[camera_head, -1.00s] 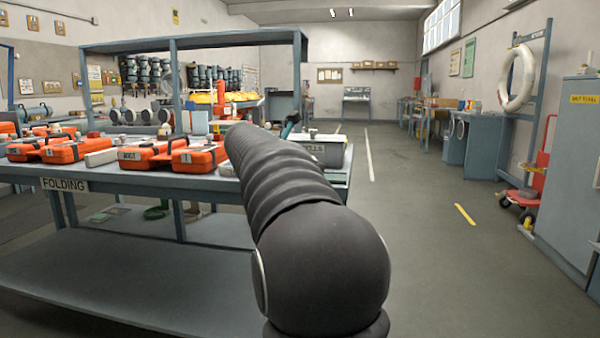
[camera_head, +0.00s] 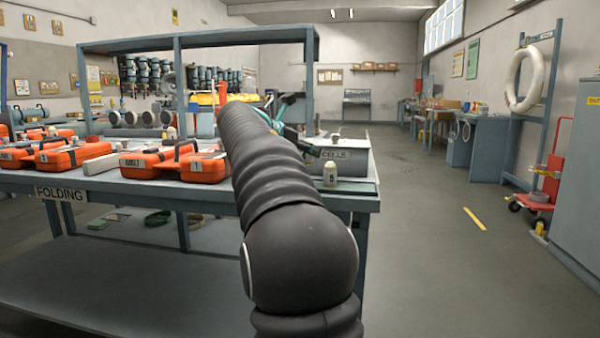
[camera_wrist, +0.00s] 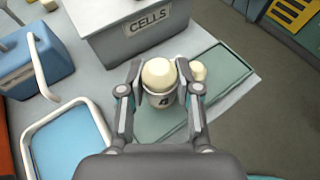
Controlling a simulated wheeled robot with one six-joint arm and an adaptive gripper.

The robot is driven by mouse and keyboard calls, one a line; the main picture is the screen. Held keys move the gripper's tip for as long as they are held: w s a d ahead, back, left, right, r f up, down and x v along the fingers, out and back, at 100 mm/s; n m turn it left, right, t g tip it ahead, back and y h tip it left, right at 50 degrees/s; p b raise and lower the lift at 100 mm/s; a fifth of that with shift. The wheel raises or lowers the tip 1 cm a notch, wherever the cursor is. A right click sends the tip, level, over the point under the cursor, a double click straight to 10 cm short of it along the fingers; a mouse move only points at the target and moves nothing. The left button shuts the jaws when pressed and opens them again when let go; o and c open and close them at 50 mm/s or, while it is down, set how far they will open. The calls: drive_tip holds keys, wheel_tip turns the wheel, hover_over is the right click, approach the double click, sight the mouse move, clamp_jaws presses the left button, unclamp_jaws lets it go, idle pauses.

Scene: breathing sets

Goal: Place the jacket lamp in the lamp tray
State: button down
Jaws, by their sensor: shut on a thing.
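In the wrist view my gripper (camera_wrist: 159,68) is shut on a lamp (camera_wrist: 160,99) with a cream dome and a grey body bearing a dark mark. The lamp is over the left part of a flat green tray (camera_wrist: 222,72); any gap beneath it is hard to judge. A second, smaller-looking cream dome (camera_wrist: 199,71) shows just right of the held lamp, over the tray. In the head view one numbered lamp (camera_head: 330,174) stands upright by the green tray (camera_head: 358,187) at the bench's right end. My arm hides most of the gripper there, including the held lamp.
The grey CELLS box (camera_wrist: 145,30) stands close behind the gripper. A blue case (camera_wrist: 32,68) and a white-rimmed blue tray (camera_wrist: 68,145) lie to its left. Orange cases (camera_head: 150,162) fill the bench's left side. Open floor (camera_head: 430,260) lies right of the bench.

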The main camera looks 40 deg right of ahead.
drive_tip(key=shift+w+a+f, duration=0.2)
drive_tip(key=shift+w+f, duration=0.15)
drive_tip(key=shift+w, duration=0.2)
drive_tip(key=shift+w+a+f, duration=0.15)
drive_tip(key=shift+w+f, duration=0.15)
drive_tip(key=shift+w, duration=0.2)
drive_tip(key=shift+f+b, duration=0.8)
drive_tip(key=shift+f, duration=1.15)
drive_tip(key=shift+f, duration=0.15)
drive_tip(key=c, duration=0.8)
unclamp_jaws()
drive_tip(key=shift+a+r, duration=0.25)
drive_tip(key=shift+r, duration=0.05)
drive_tip(key=p+v, duration=0.1)
drive_tip(key=v, duration=1)
drive_tip(key=shift+a+p, duration=0.25)
drive_tip(key=shift+p, duration=0.05)
drive_tip(key=shift+s, duration=0.1)
